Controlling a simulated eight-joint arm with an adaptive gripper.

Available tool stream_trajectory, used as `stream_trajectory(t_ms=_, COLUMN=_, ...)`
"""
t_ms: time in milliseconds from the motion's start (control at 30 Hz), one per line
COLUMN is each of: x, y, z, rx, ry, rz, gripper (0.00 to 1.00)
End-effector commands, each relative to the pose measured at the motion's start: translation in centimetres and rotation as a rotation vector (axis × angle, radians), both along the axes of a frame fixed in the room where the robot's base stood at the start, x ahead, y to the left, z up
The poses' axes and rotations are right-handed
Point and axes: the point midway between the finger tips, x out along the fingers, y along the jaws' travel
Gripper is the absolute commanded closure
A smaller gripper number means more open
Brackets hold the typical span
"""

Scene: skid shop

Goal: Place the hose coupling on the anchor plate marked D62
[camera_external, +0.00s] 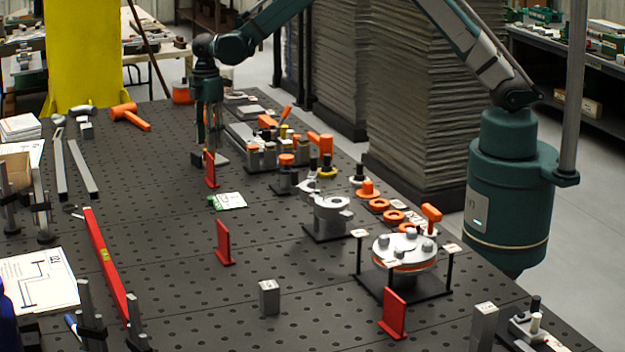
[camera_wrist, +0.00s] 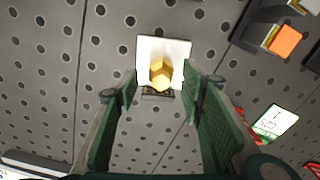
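A brass-yellow, hex-sided fitting (camera_wrist: 160,74), which looks like the hose coupling, appears on a pale square plate (camera_wrist: 178,48) in the wrist view. The plate has a small dark label on its near edge, too small to read, so I cannot confirm D62. My gripper (camera_wrist: 158,92) is open, its green fingers spread on either side of the fitting with gaps between. In the external view my gripper (camera_external: 211,140) points down over the plate (camera_external: 220,160) at the table's far part. The fitting cannot be made out there.
A red upright bracket (camera_external: 210,169) stands just in front of my gripper. A white-and-green card (camera_external: 228,200) lies nearer. Grey blocks with orange parts (camera_external: 287,159) stand to the right, and a flanged assembly (camera_external: 404,250) farther right.

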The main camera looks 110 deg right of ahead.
Motion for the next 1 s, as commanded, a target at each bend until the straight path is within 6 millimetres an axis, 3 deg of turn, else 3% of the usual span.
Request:
stream_trajectory(t_ms=300, x=0.0, y=0.0, z=5.3, rx=0.000, ry=0.000, rz=0.000, gripper=0.61)
stream_trajectory(t_ms=500, x=0.0, y=0.0, z=7.7, rx=0.000, ry=0.000, rz=0.000, gripper=0.61)
stream_trajectory(t_ms=1000, x=0.0, y=0.0, z=8.9, rx=0.000, ry=0.000, rz=0.000, gripper=0.61)
